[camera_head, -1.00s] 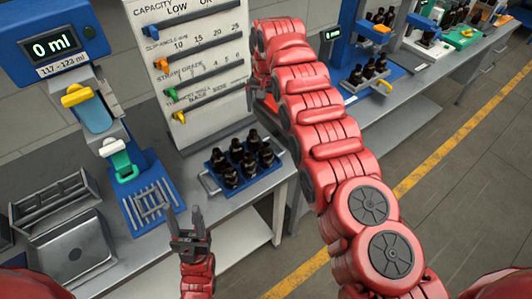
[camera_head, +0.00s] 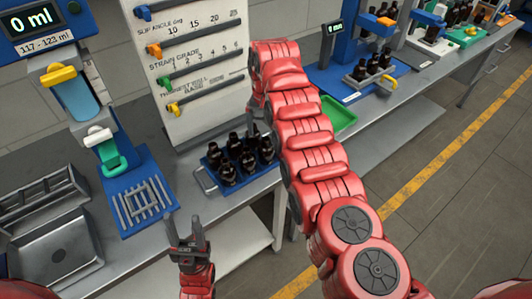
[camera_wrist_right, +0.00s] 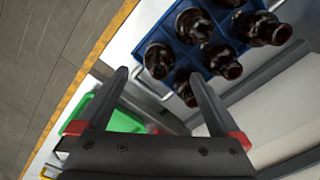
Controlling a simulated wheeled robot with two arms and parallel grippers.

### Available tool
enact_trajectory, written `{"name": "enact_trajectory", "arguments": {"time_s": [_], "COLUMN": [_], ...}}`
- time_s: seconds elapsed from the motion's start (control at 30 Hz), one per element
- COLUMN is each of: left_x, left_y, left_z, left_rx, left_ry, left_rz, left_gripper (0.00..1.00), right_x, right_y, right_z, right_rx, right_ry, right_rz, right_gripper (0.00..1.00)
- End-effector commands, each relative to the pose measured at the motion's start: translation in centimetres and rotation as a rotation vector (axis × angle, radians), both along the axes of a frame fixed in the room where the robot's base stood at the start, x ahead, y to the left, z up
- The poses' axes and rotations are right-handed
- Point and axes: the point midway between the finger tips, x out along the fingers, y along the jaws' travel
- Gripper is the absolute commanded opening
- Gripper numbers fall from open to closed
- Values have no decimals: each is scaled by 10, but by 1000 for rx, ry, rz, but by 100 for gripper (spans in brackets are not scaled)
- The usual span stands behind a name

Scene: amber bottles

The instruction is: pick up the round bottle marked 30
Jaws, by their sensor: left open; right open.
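Several dark amber bottles (camera_head: 228,172) stand upright in a blue tray (camera_head: 208,188) on the bench. They also show from above in the right wrist view (camera_wrist_right: 159,60), in the blue tray (camera_wrist_right: 213,62). I cannot read a 30 on any of them, so I cannot tell which is the marked one. My right gripper (camera_wrist_right: 160,76) is open and empty, its fingers beside the tray's near edge and pointing toward the bottles. In the head view it is mostly hidden behind my right arm. My left gripper (camera_head: 184,222) is open and empty, in front of the bench.
A blue dispenser (camera_head: 75,95) with a grid stand (camera_head: 145,205) is left of the tray. A sign board with sliders (camera_head: 205,125) stands behind it. A green tray (camera_head: 338,115) lies right of my right arm.

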Motion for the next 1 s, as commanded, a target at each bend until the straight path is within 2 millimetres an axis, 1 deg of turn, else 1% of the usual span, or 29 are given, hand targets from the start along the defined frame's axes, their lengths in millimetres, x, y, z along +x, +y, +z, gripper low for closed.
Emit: {"name": "enact_trajectory", "arguments": {"time_s": [0.17,0.3,0.33,0.5,0.7,0.77,0.8,0.97,1.0], "left_x": [0,0,0,0,0,0,0,0,0], "left_y": [0,0,0,0,0,0,0,0,0], "left_z": [12,33,28,29,28,28,28,28,28], "left_rx": [0,0,0,0,0,0,0,0,0], "left_ry": [1,0,0,1,1,1,1,1,0], "left_rz": [0,0,0,0,0,0,0,0,0], "left_gripper": [50,50,50,50,50,50,50,50,50], "right_x": [0,-2,-1,0,1,0,0,0,0], "right_y": [0,-1,-1,-1,0,0,0,0,0], "right_z": [-8,-28,-35,-52,-53,-53,-53,-53,-53], "right_rx": [0,-3,0,1,1,1,1,1,1], "right_ry": [-1,6,2,-1,-4,-3,-3,-3,-3], "right_rz": [1,1,0,0,0,0,0,0,0], "right_gripper": [100,100,100,100,100,91,84,55,48]}}
